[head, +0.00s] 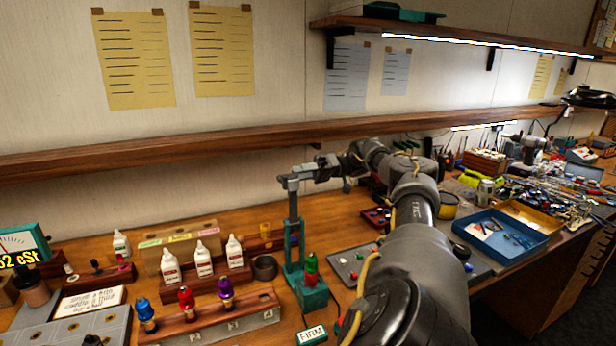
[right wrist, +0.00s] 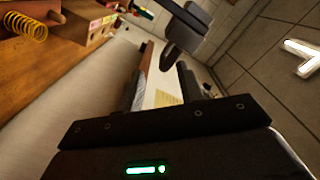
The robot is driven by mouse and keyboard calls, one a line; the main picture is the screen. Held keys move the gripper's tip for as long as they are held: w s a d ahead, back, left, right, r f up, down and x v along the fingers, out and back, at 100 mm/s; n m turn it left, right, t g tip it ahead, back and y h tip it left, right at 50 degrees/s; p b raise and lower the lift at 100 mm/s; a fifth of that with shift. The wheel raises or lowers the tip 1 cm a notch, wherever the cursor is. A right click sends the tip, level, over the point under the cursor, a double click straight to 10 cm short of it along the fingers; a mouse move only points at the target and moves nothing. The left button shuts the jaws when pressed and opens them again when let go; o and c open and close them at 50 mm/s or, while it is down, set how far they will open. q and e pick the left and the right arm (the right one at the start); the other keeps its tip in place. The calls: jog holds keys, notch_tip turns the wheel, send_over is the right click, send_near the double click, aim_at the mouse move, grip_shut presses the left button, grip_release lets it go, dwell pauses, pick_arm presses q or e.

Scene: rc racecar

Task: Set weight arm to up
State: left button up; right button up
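A green test stand (head: 292,250) with a grey post stands upright on the bench, left of my right arm. A light grey bar (head: 298,172) sits across the top of its post; it looks like the weight arm, roughly level. My right gripper (head: 322,170) is at the right end of this bar; I cannot tell in the head view whether they touch. A red-and-green piece (head: 311,268) stands on the stand's base. My left gripper is not in view.
White bottles (head: 203,258) and a wooden rack (head: 225,312) with coloured knobs are left of the stand. A grey mat (head: 350,262) and blue tray (head: 500,240) lie to the right. A wooden shelf (head: 230,140) runs just above my gripper.

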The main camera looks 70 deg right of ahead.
jog(key=v, duration=0.4)
jog(key=shift+d, duration=0.2)
dwell(0.3)
jog(key=shift+a, duration=0.1)
